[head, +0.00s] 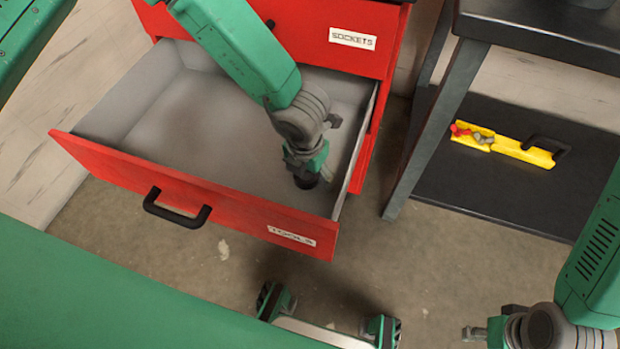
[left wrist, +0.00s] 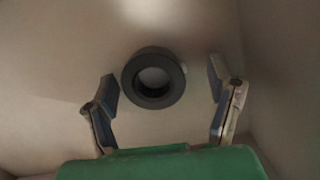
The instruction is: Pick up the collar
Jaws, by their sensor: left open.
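The collar (left wrist: 153,100) is a dark grey ring with a round opening. In the left wrist view it lies on the pale drawer floor, opening towards the camera. My left gripper (left wrist: 163,76) is open, with one finger on each side of the collar and a visible gap to both. In the head view my left gripper (head: 308,172) points down into the open drawer near its right wall; a dark shape at its tip cannot be told clearly as collar or finger.
The red drawer (head: 190,190) labelled TOOLS is pulled out, its right wall close to my left gripper. The closed SOCKETS drawer (head: 340,15) is above it. A dark table (head: 480,180) on the right bears a yellow tray (head: 515,150) with small parts on its lower shelf.

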